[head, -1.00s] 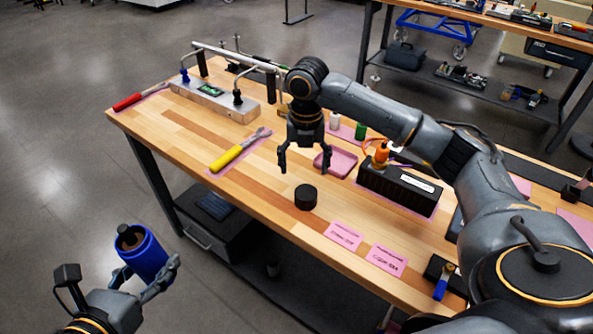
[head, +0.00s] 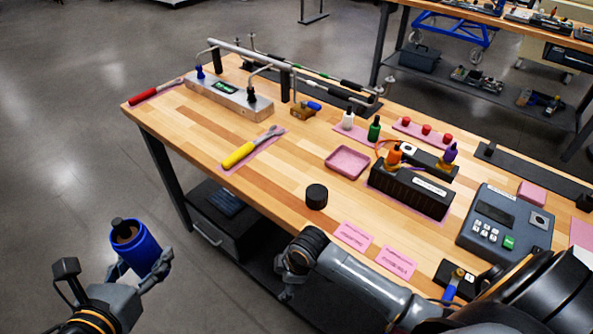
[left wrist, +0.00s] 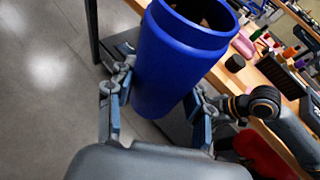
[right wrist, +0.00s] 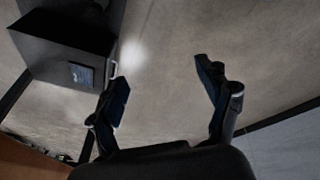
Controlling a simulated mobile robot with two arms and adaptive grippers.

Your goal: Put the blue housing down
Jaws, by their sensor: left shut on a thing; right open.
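The blue housing (head: 146,254) is a blue cylinder with an open top and a brown inside with a dark piece in it. My left gripper (head: 142,272) is shut on it and holds it tilted over the floor, left of the workbench and apart from it. In the left wrist view the housing (left wrist: 178,62) sits between both fingers (left wrist: 160,108). My right gripper (right wrist: 164,78) is open and empty, with floor and a dark box beyond it. In the head view its fingers are mostly hidden beside the bench's front edge.
The wooden workbench (head: 215,133) has free room at front left. On it are a black cylinder (head: 316,196), yellow-handled wrench (head: 238,154), pink tray (head: 347,162), pink cards (head: 354,236), black battery-like block (head: 410,190) and keypad device (head: 505,222). A metal fixture (head: 229,99) stands at the back.

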